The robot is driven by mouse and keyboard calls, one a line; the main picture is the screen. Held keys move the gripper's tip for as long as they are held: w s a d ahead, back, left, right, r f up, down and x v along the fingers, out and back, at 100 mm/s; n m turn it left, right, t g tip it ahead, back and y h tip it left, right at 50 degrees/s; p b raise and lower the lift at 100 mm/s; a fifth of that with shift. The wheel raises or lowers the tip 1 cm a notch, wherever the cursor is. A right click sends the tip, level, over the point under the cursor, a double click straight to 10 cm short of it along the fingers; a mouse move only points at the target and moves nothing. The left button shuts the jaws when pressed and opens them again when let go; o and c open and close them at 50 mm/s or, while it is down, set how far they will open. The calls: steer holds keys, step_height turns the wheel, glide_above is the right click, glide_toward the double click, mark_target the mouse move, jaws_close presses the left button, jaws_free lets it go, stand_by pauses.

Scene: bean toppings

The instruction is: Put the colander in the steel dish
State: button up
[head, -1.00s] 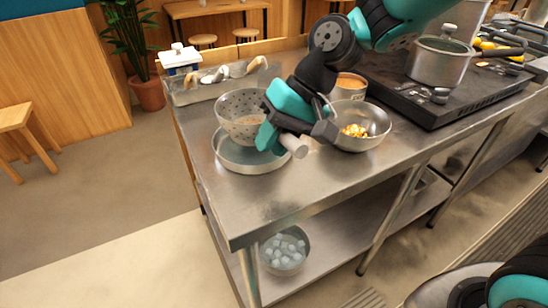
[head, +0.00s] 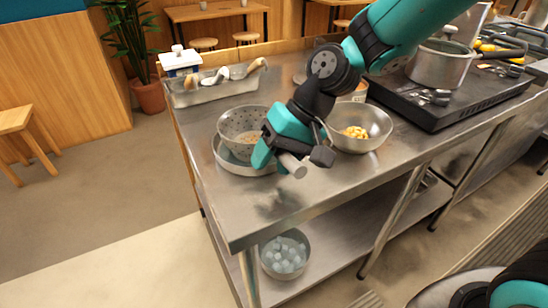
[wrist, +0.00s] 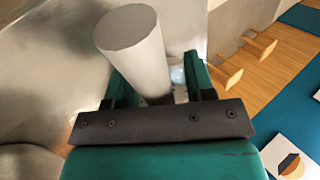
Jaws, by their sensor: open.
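The colander (head: 240,123), a perforated grey bowl, sits low in the shallow steel dish (head: 232,164) at the table's left. It looks about level; its underside is hidden by the dish wall, and its right side by my gripper. My gripper (head: 287,160) is just right of the colander, with its jaws open. A pale cylinder (head: 293,166), seemingly the colander's handle, lies between the fingers. In the wrist view this cylinder (wrist: 135,45) stands between the spread green fingers, with a gap to the right finger. Its join to the colander is hidden.
A steel bowl with yellow pieces (head: 360,128) stands right of my gripper. A utensil tray (head: 215,97) is behind the colander, and a black cooktop (head: 450,97) with a pot (head: 440,64) is at right. The front tabletop is clear. A bowl of pale cubes (head: 285,254) sits below.

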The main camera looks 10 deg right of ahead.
steer(key=s+p+v, duration=0.1)
steer(key=p+v, duration=0.1)
steer(key=v, duration=1)
steer(key=s+n+t+h, duration=0.1)
steer(key=s+n, duration=0.4)
steer(key=s, duration=1)
steer(key=shift+s+h, duration=0.35)
steer(key=shift+h, duration=0.35)
